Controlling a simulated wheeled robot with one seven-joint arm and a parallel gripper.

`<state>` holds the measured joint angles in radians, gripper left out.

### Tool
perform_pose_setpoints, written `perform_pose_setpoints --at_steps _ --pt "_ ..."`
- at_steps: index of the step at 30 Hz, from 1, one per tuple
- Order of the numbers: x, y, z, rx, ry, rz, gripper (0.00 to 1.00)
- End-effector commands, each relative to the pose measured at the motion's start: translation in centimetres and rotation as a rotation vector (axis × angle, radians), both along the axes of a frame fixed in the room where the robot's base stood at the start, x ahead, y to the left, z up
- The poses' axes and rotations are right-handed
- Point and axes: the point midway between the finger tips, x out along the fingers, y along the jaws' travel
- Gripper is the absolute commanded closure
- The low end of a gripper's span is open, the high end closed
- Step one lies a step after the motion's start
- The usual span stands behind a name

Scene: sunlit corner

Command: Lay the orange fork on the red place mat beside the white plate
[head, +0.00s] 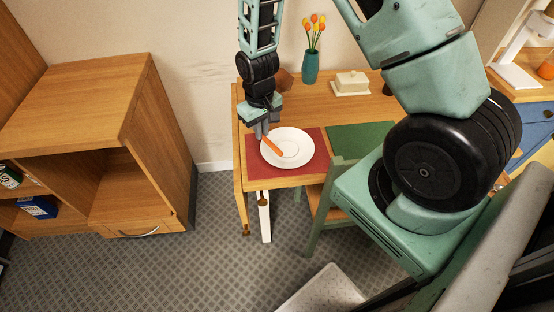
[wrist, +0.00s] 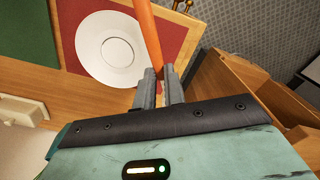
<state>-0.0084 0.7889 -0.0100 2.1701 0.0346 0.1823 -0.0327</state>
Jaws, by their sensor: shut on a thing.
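The orange fork (head: 272,145) is in my gripper (head: 263,132), over the left edge of the white plate (head: 301,139) in the head view. In the wrist view the fork (wrist: 148,32) runs up from between the fingertips of my gripper (wrist: 157,80) and out of the top of the picture. The plate (wrist: 90,57) lies on the red place mat (head: 259,169). The mat also shows in the wrist view (wrist: 180,40), under and beside the fork. I cannot tell how high the fork is above the mat. Its far end is hidden in the wrist view.
A green place mat (head: 358,139) lies right of the red one. A teal vase with tulips (head: 310,68) and a butter dish (head: 351,83) stand at the back of the table. A chair (head: 343,168) is at the front. A wooden cabinet (head: 90,95) stands to the left.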

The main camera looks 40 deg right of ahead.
Motion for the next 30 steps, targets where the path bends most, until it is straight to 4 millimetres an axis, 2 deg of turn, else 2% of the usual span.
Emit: perform_pose_setpoints --at_steps 1,8,11,14,17,21,24,27,30 --pt "0.2 0.0 -0.9 0.000 -0.001 0.000 1.00" --pt "1.1 0.0 -3.1 -0.001 -0.002 -0.001 1.00" --pt "1.6 -0.9 -4.3 -0.002 -0.002 -0.021 1.00" --pt "1.8 -3.6 -5.6 -0.006 -0.002 -0.079 1.00" --pt "1.4 -7.8 -6.4 -0.009 -0.001 -0.176 1.00" --pt "-0.6 -14.3 -6.4 -0.008 0.000 -0.330 1.00" --pt "-2.6 -18.1 -6.0 -0.005 0.000 -0.429 1.00" --pt "-4.3 -20.6 -5.7 -0.002 -0.001 -0.499 1.00" --pt "-5.3 -21.9 -5.6 0.001 0.000 -0.540 1.00"
